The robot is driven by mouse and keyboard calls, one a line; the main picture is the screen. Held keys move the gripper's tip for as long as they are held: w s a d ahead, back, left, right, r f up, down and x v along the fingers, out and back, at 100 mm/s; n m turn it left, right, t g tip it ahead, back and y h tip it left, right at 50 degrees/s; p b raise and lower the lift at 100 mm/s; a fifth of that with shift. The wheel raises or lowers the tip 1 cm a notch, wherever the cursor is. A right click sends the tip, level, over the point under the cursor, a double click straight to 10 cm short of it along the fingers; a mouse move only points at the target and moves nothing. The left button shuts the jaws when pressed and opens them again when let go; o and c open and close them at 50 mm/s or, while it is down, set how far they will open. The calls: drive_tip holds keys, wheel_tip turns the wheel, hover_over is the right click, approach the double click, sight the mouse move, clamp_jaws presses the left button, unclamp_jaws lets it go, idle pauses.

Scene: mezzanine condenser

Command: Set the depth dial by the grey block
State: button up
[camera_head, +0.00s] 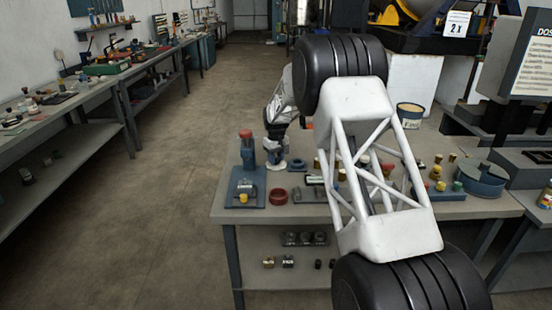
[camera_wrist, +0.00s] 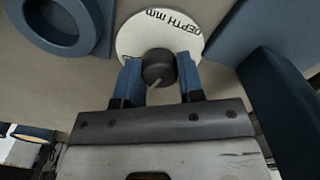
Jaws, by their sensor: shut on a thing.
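In the wrist view the depth dial is a white disc (camera_wrist: 128,42) printed "DEPTH mm" with a dark round knob (camera_wrist: 158,66) at its middle. A pale pointer line shows on the knob. My gripper (camera_wrist: 159,72) has its two blue fingers on either side of the knob and is shut on it. Part of the disc is hidden behind the fingers and knob. In the head view my arm reaches down to the bench's far left side, and the dial is too small to make out clearly there. I cannot single out the grey block in either view.
In the wrist view a blue round-holed part (camera_wrist: 58,22) lies left and a dark blue body (camera_wrist: 280,105) stands close on the right.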

sight(276, 158)
drive_tip(key=shift+n, duration=0.9)
drive_tip(key=shift+f, duration=0.1)
drive_tip(key=o, duration=0.9)
drive_tip(key=shift+r, duration=3.95)
